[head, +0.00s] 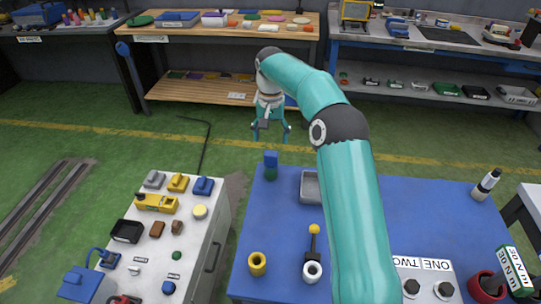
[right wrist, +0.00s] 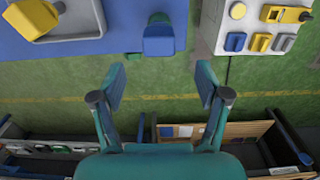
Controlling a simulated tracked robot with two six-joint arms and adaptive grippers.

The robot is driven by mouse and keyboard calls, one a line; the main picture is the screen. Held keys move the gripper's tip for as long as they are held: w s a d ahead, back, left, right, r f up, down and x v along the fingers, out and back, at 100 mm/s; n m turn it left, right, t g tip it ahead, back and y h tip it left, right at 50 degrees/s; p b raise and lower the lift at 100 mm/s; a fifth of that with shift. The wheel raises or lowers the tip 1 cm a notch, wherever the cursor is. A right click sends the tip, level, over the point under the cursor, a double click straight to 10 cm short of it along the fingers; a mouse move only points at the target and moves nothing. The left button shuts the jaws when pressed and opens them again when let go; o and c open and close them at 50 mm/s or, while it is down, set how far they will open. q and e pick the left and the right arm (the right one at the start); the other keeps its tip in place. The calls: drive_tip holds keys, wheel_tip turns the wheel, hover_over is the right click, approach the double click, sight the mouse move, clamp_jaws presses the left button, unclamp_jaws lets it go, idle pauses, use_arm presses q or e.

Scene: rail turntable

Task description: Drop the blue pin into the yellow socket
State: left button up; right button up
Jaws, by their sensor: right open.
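The blue pin (head: 270,158) stands upright on the blue table near its far left edge, and its lower end appears to sit in a green socket (head: 271,174). In the right wrist view the blue pin (right wrist: 160,39) is at the top middle, beyond the fingertips. The yellow socket (head: 258,263) is a short ring at the table's near left, with a dark opening. My right gripper (head: 270,127) is open and empty, past the table's far edge and apart from the pin; its fingers also show in the right wrist view (right wrist: 160,88). My left gripper is not in view.
A white socket (head: 312,272) and a yellow-knobbed lever (head: 314,240) stand right of the yellow socket. A grey tray (head: 310,187) lies right of the pin. A grey cabinet (head: 206,235) with blocks stands left. The table between pin and yellow socket is clear.

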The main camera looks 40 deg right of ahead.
sight(271, 153)
wheel_tip(271, 153, down, 8)
drive_tip(key=shift+s+r, duration=0.1)
drive_tip(key=shift+r, duration=0.1)
drive_tip(key=shift+r, duration=0.1)
drive_tip(key=c, duration=1.4)
drive_tip(key=shift+o, duration=0.2)
drive_tip(key=shift+p, duration=0.3)
drive_tip(key=shift+r+p, duration=0.6)
drive_tip(key=shift+r, duration=0.15)
drive_tip(key=shift+r+p, duration=2.4)
drive_tip(key=shift+r, duration=0.55)
drive_tip(key=shift+r, duration=2.5)
